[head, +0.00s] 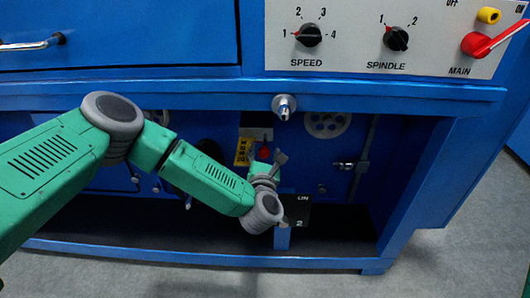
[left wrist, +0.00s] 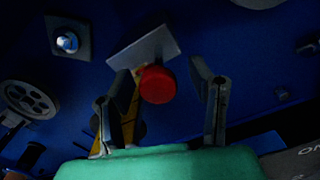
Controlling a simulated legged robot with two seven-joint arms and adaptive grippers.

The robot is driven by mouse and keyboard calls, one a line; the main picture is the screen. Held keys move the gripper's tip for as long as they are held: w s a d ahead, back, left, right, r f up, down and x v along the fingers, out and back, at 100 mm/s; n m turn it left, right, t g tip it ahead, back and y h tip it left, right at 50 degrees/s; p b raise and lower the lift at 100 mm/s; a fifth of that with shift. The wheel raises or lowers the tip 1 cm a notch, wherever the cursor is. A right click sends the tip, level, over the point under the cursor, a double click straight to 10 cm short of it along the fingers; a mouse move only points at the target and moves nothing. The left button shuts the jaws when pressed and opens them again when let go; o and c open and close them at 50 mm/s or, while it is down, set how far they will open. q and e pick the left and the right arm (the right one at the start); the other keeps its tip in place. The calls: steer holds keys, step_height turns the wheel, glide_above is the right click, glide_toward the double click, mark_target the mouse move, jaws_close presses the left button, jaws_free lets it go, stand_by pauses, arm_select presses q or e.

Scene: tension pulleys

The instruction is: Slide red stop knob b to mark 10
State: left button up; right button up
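A red knob (head: 264,152) sits in the recess under the control panel, just beyond my left gripper (head: 268,172). In the left wrist view the red knob (left wrist: 157,84) shows between the two fingers of my left gripper (left wrist: 160,80), below a tilted grey plate (left wrist: 148,47). The fingers are apart, with dark space between each finger and the knob, so the gripper is open. How far the knob lies beyond the fingertips is hard to tell. No scale mark reading 10 can be made out. My right gripper is not in view.
A yellow label (head: 243,151) is beside the knob. A round metal fitting (head: 284,105) sticks out above. A black box (head: 297,213) stands close to the gripper's right. A vertical rod with a clamp (head: 362,165) is farther right. The blue frame (head: 385,92) borders the recess above.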

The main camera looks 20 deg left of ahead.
arm_select(q)
steer(key=v, duration=1.2)
